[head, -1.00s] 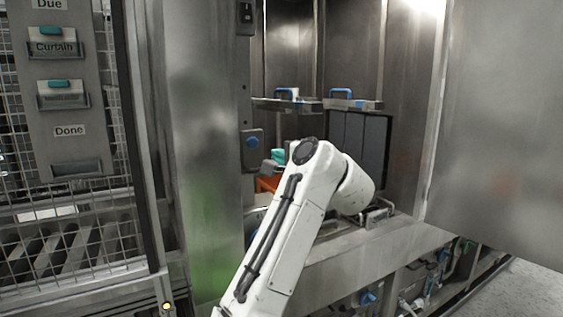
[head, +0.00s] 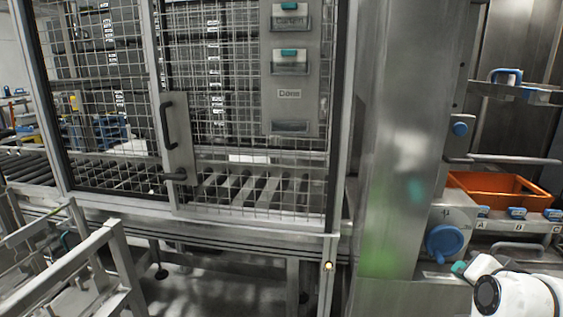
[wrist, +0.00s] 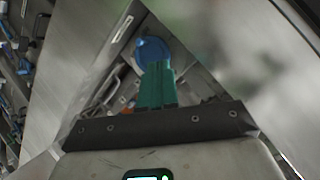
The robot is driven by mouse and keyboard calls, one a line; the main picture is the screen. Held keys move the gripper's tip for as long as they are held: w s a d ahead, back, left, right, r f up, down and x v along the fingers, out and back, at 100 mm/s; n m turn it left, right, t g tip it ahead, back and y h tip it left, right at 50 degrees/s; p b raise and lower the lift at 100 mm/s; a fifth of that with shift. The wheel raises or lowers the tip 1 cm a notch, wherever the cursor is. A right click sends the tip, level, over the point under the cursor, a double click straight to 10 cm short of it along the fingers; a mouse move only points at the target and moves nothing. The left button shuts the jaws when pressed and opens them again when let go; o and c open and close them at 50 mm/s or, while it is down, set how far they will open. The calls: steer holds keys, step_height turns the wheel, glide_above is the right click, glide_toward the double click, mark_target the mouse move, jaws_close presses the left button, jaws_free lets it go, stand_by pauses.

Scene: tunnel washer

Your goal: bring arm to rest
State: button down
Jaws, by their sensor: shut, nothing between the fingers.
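My gripper (wrist: 157,85) shows in the wrist view as two teal fingers pressed together, with nothing between them. In the head view its teal tip (head: 459,267) is at the lower right, in front of the washer's steel front. My white arm is folded low in the bottom right corner and partly cut off by the frame. A round blue knob (head: 445,242) on a steel box is just above and left of the gripper. A blue round part (wrist: 152,52), apparently that knob, is beyond the fingertips in the wrist view.
An orange crate (head: 535,201) stands on a ledge with lettered blue clips at right. A steel pillar (head: 405,150) is left of the knob. A mesh gate (head: 110,100) with a black handle fronts a roller conveyor. A metal rail frame (head: 75,265) is at lower left.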

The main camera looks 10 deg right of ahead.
steer(key=s+a+f+n+g+y, duration=0.1)
steer(key=s+a+f+n+g, duration=0.15)
steer(key=s+f, duration=0.5)
steer(key=s+a+f+n+g, duration=0.25)
steer(key=s+f, duration=0.25)
steer(key=f, duration=0.5)
steer(key=s+a+f+n+g, duration=0.2)
steer(key=s+f, duration=0.4)
steer(key=s, duration=0.3)
steer(key=s+a+f+n+g+y, duration=0.1)
steer(key=s+a+f+n+g, duration=0.2)
steer(key=s, duration=0.7)
step_height(320, 180, down, 3)
steer(key=shift+s+a+r+g, duration=0.15)
steer(key=shift+a+g, duration=0.15)
steer(key=shift+a, duration=0.95)
